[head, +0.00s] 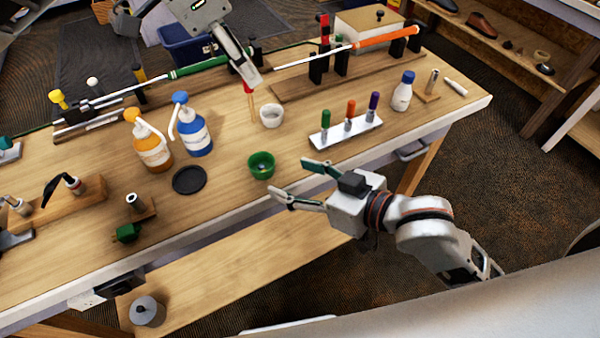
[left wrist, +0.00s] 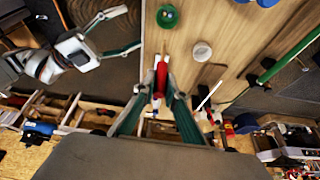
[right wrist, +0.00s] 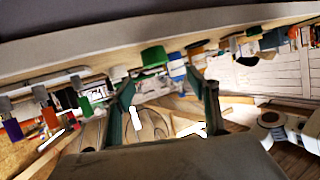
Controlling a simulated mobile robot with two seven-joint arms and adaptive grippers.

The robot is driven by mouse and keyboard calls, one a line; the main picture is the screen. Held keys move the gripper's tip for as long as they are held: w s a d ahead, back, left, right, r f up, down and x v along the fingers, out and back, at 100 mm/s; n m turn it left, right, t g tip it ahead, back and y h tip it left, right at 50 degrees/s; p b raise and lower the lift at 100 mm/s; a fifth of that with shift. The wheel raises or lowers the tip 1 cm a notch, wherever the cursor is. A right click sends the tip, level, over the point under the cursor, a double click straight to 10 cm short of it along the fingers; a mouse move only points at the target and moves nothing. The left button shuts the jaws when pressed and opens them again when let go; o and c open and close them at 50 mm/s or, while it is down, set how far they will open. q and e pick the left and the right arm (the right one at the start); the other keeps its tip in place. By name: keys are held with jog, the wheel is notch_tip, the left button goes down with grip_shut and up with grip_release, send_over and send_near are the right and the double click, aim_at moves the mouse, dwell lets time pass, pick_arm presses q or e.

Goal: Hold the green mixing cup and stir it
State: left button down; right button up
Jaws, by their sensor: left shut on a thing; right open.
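The green mixing cup (head: 261,172) stands upright near the table's front edge. It also shows in the left wrist view (left wrist: 167,17) and the right wrist view (right wrist: 153,58). My right gripper (head: 290,181) is open and empty, its fingers pointing at the cup from the right, with the cup just beyond the fingertips. My left gripper (head: 247,80) is shut on a thin stirring stick (head: 251,107) with a red handle (left wrist: 161,80). It holds the stick above the table, behind the green cup and left of a small white cup (head: 271,116).
A black disc (head: 189,180), an orange bottle (head: 151,153) and a blue bottle (head: 193,138) stand left of the cup. A white rack (head: 346,132) with coloured tubes is at the right. Golf clubs lie on supports behind. Bare tabletop lies between the cup and the rack.

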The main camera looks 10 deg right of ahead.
aim_at(254, 159)
jog(key=shift+n+h, duration=0.3)
jog(key=shift+n, duration=0.1)
jog(key=x, duration=1.1)
jog(key=shift+w+r, duration=0.15)
jog(key=shift+w, duration=0.45)
jog(key=c, duration=1.2)
